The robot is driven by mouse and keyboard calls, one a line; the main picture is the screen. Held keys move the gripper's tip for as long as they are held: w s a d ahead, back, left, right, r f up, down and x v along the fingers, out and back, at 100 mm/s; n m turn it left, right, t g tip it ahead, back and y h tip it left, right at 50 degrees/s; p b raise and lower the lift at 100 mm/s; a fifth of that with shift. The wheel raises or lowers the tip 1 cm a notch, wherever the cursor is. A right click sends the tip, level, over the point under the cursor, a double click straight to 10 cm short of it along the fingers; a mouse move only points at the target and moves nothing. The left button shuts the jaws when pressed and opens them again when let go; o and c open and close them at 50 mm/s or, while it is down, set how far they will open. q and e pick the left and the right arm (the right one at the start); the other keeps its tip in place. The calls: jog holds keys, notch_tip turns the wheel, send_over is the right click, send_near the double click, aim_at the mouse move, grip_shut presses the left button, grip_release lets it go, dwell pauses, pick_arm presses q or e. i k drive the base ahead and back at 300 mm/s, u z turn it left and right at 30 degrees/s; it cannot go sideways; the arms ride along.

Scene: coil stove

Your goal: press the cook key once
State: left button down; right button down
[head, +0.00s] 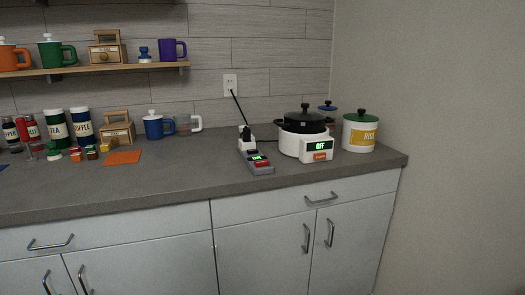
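A white coil stove (291,144) with a black lidded pot (304,121) on it stands at the right part of the counter. Its white control box (304,150) has a display (319,146) reading "OFF" in green. An orange-red key (320,156) sits below the display; its lettering is too small to read. Neither of my grippers is in the head view.
A grey power strip (261,169) with a lit green label and red switch lies left of the stove, with a black cord to the wall outlet (230,84). A rice canister (360,133) stands right of the stove. The front counter is clear.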

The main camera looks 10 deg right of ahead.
aim_at(319, 156)
jog(key=u, duration=0.4)
jog(key=i, duration=0.9)
jog(key=z, duration=0.65)
jog(key=i, duration=0.7)
jog(key=z, duration=0.75)
